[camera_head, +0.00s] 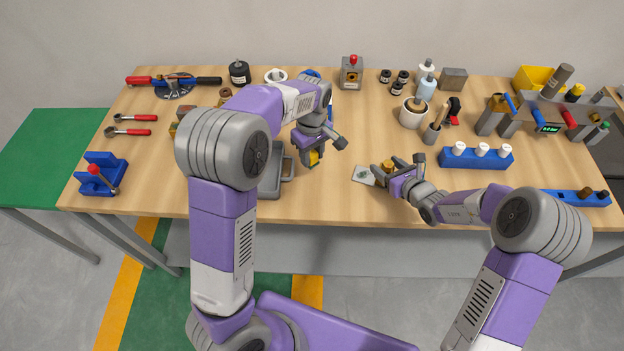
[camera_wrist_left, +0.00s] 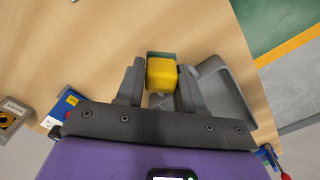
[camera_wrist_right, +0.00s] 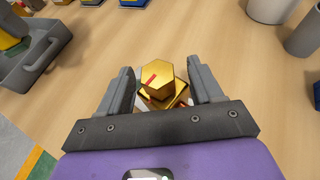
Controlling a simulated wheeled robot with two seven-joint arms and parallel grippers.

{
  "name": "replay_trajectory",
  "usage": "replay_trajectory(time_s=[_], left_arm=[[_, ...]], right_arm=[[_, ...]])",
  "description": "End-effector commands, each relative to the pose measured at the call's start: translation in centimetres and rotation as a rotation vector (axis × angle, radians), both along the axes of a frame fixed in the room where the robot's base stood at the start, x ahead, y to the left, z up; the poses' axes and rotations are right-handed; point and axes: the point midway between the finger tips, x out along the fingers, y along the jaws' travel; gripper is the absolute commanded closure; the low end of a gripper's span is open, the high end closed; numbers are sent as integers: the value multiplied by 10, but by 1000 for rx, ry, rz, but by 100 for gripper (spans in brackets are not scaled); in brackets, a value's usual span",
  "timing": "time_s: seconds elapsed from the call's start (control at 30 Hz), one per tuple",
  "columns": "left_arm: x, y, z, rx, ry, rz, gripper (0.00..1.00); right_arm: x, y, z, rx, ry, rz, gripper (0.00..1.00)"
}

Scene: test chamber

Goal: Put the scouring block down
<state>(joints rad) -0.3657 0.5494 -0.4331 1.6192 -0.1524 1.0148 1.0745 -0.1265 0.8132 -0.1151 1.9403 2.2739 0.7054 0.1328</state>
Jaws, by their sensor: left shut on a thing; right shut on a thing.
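The scouring block, yellow with a dark green-grey face, is between the fingers of my left gripper (camera_wrist_left: 160,85); its yellow side (camera_wrist_left: 162,73) faces the wrist camera. In the head view the block (camera_head: 314,158) shows under my left gripper (camera_head: 312,152), just right of a grey tray. I cannot tell whether the block touches the table. My right gripper (camera_head: 388,172) is shut on a gold hexagonal piece (camera_wrist_right: 157,77), low over the table at a small white card (camera_head: 363,175). The lower part of the piece is partly hidden.
The grey tray (camera_head: 268,208) lies beside my left gripper, partly behind my left arm. The wooden table (camera_head: 335,205) is bare between the two grippers. A blue rack with white-topped pieces (camera_head: 476,161) stands to the right. A cup of tools (camera_head: 433,137) stands behind my right gripper.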

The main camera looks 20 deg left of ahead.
Motion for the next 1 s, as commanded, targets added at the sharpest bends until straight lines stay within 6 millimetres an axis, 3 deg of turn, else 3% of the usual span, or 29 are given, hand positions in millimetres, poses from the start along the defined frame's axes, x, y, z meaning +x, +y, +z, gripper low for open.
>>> replay_trajectory(time_s=[0.2,0.47,0.63,1.0], left_arm=[[-2,1,-43,0,6,1,100],[-1,0,-65,0,4,0,100],[-1,0,-89,0,5,0,100],[-1,0,-95,-1,3,0,100]], right_arm=[[0,0,1,1,-2,0,77],[0,0,1,1,-1,0,77],[0,0,1,1,-2,0,77],[0,0,1,1,-1,0,77]])
